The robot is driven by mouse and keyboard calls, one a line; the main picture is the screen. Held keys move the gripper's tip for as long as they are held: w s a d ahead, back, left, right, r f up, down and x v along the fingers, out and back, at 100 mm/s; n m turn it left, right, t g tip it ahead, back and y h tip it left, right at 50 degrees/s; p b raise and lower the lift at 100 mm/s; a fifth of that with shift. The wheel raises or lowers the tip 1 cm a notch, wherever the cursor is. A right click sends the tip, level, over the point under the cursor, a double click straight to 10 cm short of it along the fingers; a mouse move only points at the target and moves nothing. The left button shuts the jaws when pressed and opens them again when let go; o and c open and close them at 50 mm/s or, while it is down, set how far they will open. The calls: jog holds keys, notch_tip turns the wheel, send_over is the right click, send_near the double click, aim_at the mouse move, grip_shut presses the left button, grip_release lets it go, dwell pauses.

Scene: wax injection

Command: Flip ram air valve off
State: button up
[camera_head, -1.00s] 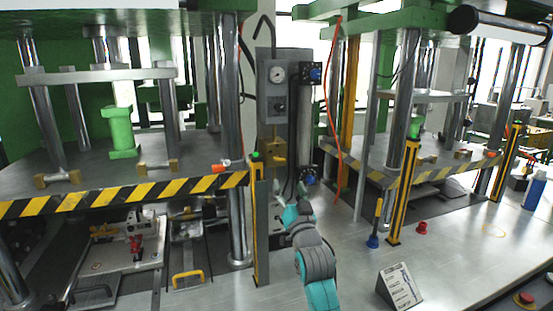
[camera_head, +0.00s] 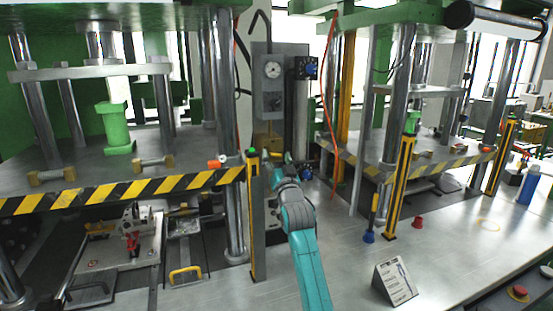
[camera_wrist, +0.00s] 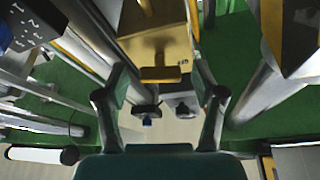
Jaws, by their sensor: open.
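A yellow valve body (camera_wrist: 155,48) with a small yellow T-shaped handle (camera_wrist: 160,74) shows in the wrist view, just beyond the fingers. I take it for the ram air valve. In the head view the yellow valve (camera_head: 267,140) sits low on the grey control panel between the presses, just above my wrist, partly hidden. My gripper (camera_wrist: 161,80) is open, with one finger on each side of the handle's line in the wrist view. Nothing is held. I cannot tell whether a finger touches the handle. In the head view my fingers are mostly hidden by my arm.
The grey panel carries a round gauge (camera_head: 272,70). A hazard-striped guard (camera_head: 130,188) and a yellow-black post (camera_head: 252,215) stand left of my arm. An orange hose (camera_head: 331,110) hangs at right. A sign (camera_head: 395,282) stands on the otherwise fairly clear bench (camera_head: 350,270).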

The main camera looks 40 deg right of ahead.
jog(key=c, duration=1.1)
jog(key=shift+c, duration=0.2)
jog(key=shift+n+y, duration=0.6)
jog(key=shift+n, duration=0.5)
jog(key=shift+d+n+t+y, duration=0.1)
jog(key=shift+n+t+y, duration=0.35)
jog(key=shift+n, duration=0.55)
jog(key=o, duration=1.1)
jog(key=shift+o, duration=0.2)
jog(key=shift+s+f, duration=0.1)
jog(key=shift+s, duration=0.05)
